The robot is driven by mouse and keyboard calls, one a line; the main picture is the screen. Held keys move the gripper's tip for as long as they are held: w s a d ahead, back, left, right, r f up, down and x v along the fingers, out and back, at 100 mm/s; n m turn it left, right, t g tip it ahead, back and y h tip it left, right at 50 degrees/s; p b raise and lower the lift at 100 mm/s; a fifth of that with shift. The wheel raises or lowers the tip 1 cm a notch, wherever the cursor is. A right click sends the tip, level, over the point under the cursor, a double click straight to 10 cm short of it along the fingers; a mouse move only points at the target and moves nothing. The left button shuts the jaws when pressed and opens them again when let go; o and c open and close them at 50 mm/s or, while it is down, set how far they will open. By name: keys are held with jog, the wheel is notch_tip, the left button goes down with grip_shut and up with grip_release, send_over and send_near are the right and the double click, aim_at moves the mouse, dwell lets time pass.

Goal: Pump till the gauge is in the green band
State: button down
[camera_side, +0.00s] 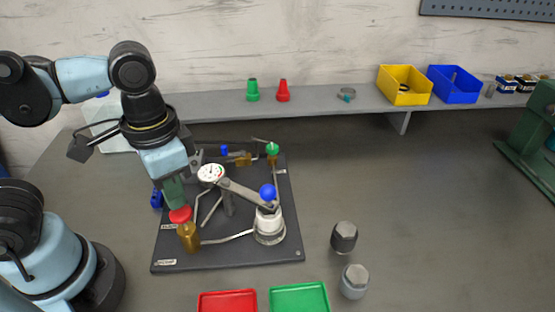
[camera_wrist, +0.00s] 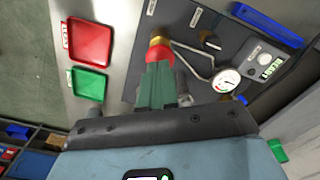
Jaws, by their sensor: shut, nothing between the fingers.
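The round white gauge (camera_side: 210,173) stands on the dark board (camera_side: 215,255). It also shows in the wrist view (camera_wrist: 227,80), but its needle is too small to read surely against the coloured marks. The pump (camera_side: 269,228) has a white-and-metal body, a grey lever (camera_side: 240,192) and a blue ball (camera_side: 267,192). A red knob (camera_side: 181,215) tops a brass valve (camera_side: 189,238) at the board's left. My gripper (camera_side: 178,205) is shut and empty, its green fingertips right at the red knob; I cannot tell whether they touch. The fingers partly cover the knob in the wrist view (camera_wrist: 158,52).
A green knob (camera_side: 272,148) stands at the board's back. Red (camera_side: 228,301) and green (camera_side: 299,298) trays lie in front. Two grey capped pieces (camera_side: 344,237) (camera_side: 354,281) stand to the right. A shelf behind holds yellow (camera_side: 404,86) and blue (camera_side: 454,84) bins.

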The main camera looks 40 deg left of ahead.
aim_at(180, 211)
jog(key=shift+f, duration=0.15)
jog(key=shift+f, duration=1.85)
jog(key=shift+r, duration=2.3)
notch_tip(180, 211, up, 6)
jog(key=shift+f, duration=3.3)
jog(key=shift+f, duration=0.15)
jog(key=shift+f, duration=1.85)
jog(key=shift+r, duration=2.3)
